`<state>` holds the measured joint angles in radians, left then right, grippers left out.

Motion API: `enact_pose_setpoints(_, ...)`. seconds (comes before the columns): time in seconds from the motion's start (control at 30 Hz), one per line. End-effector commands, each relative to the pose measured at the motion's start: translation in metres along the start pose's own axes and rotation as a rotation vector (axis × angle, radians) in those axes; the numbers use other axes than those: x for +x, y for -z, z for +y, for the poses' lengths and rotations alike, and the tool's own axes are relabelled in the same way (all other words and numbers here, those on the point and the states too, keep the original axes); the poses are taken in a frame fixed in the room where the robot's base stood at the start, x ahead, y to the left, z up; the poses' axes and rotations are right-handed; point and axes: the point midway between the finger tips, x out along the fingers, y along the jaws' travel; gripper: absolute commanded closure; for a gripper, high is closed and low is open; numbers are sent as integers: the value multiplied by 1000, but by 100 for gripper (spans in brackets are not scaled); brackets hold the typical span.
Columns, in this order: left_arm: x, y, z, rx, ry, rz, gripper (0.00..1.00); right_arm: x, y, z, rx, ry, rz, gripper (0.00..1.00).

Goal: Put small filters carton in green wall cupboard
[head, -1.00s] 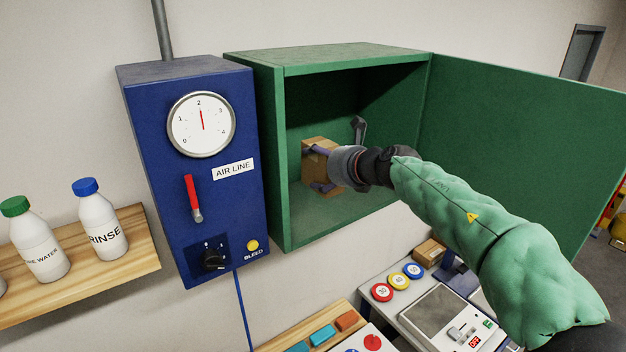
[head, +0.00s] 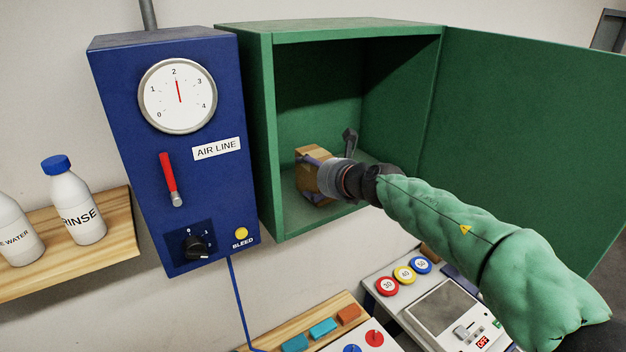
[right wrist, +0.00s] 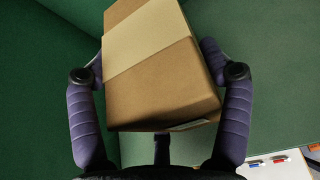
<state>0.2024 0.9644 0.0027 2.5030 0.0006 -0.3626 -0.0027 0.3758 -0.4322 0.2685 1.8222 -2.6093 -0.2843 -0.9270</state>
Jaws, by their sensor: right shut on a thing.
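The small filters carton (head: 305,180) is a brown box with a paler tape band. It is inside the green wall cupboard (head: 258,130), low and near the left side. My right gripper (head: 318,178) is shut on the carton, with one finger on each side of it. In the right wrist view the carton (right wrist: 160,65) sits tilted between the purple fingers. I cannot tell whether its underside touches the cupboard floor. The cupboard's door (head: 530,130) stands wide open to the right. My left gripper is not in view.
A blue air line box (head: 215,210) with a gauge and red lever stands close to the cupboard's left. A wooden shelf (head: 110,245) holds white bottles. Below are a panel with round buttons (head: 404,275) and several coloured blocks (head: 322,328). The cupboard's upper space looks clear.

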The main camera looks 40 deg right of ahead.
Motion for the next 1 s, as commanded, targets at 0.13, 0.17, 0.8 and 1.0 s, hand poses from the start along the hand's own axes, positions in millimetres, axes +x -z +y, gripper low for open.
enact_pose_setpoints(0.13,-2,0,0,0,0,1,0,-1,-1,0,1,-1,1,60)
enact_pose_setpoints(0.17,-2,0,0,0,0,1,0,-1,-1,0,1,-1,1,60)
enact_pose_setpoints(0.8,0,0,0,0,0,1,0,1,2,0,1,-1,2,0)
enact_pose_setpoints(1.0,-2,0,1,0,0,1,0,-11,-2,0,0,1,-1,0)
